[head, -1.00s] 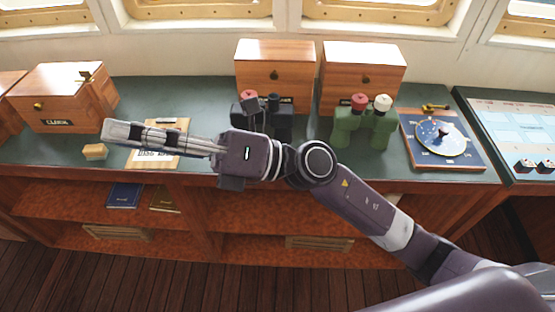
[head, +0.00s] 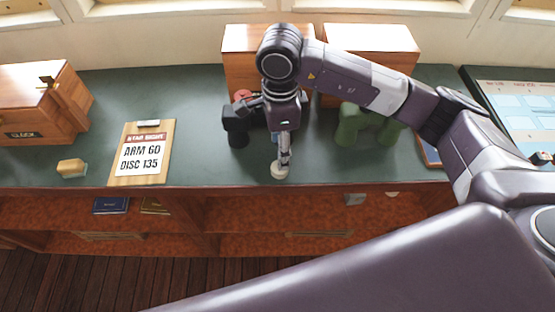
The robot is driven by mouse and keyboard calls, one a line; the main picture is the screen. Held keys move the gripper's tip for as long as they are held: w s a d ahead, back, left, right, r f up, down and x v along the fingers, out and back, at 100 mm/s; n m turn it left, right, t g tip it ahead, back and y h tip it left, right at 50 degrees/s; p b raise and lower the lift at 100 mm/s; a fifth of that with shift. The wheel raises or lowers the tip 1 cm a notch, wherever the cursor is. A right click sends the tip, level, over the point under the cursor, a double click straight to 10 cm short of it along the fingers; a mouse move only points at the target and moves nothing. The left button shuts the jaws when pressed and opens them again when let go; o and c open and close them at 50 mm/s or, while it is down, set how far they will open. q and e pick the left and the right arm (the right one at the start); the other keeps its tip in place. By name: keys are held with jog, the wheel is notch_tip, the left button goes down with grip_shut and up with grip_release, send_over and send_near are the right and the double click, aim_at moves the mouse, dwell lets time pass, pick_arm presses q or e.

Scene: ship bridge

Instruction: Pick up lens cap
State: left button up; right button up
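A small round cream piece (head: 280,172), which looks like a lens cap, is at the counter's front edge, before the black binoculars (head: 236,125). My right gripper (head: 282,160) points down at it, with its fingertips over or against it. I cannot tell whether it is gripped or lies on the counter. The black binoculars stand partly behind my gripper, with a red cap (head: 243,95) showing. The green binoculars (head: 365,127) stand to the right; my arm hides their tops. My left gripper is not in view.
On the green counter (head: 200,120) are a clock box (head: 35,105), a tan block (head: 71,168) and a clipboard (head: 141,155) reading "ARM 60 DISC 135". Two wooden boxes (head: 240,60) stand behind the binoculars. The counter between clipboard and black binoculars is clear.

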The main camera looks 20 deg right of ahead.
aim_at(278, 175)
jog(key=f+p, duration=0.1)
jog(key=s+f+p, duration=0.1)
jog(key=f, duration=0.1)
jog(key=shift+a, duration=0.2)
notch_tip(278, 175, down, 2)
jog(key=shift+w+f+p, duration=0.15)
jog(key=shift+f+p, duration=0.05)
jog(key=shift+p, duration=0.25)
jog(key=shift+f, duration=0.3)
jog(key=c, duration=0.6)
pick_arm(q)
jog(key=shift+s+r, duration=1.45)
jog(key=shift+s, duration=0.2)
pick_arm(e)
jog(key=shift+c, duration=1.2)
